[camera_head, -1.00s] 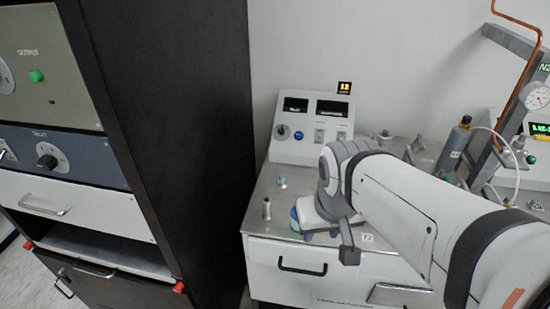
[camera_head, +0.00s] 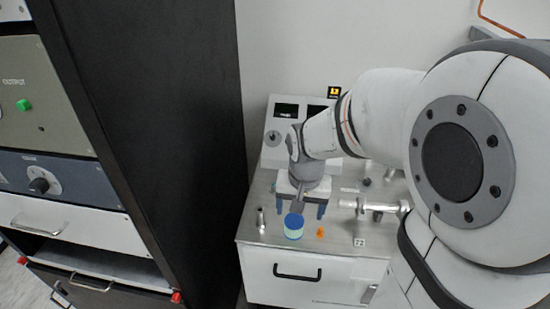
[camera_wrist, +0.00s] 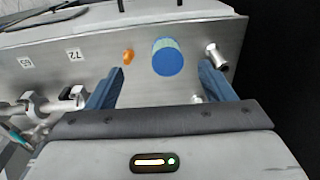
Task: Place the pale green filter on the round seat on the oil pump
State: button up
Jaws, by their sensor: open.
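The pale green filter (camera_head: 293,229), a short cylinder with a blue top, stands upright on the metal bench top near its front edge. In the wrist view the filter (camera_wrist: 168,60) shows beyond and between the two blue fingers. My gripper (camera_head: 300,209) is open and empty. It points down just behind the filter, its fingers spread; contact cannot be made out. I cannot pick out the oil pump or its round seat for sure; my arm covers much of the bench's right side.
A small metal post (camera_head: 261,220) stands left of the filter, and a small orange piece (camera_head: 320,232) lies right of it. Metal pipework (camera_head: 372,207) lies further right. A control box (camera_head: 284,128) stands behind. A tall black cabinet (camera_head: 150,120) rises at the left.

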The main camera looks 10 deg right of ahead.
jog(key=m+g+p, duration=0.1)
jog(key=m+p, duration=0.1)
send_over(295, 220)
jog(key=f, duration=0.4)
jog(key=shift+s+a+f, duration=0.15)
jog(key=shift+s+a, duration=0.05)
jog(key=shift+w+d+f+p, duration=0.1)
jog(key=shift+f+p, duration=0.25)
jog(key=shift+f, duration=1.75)
jog(key=shift+w+d+f+p, duration=0.1)
jog(key=shift+f+p, duration=0.2)
jog(key=shift+f, duration=1.75)
jog(key=shift+r, duration=0.1)
jog(key=c, duration=1.1)
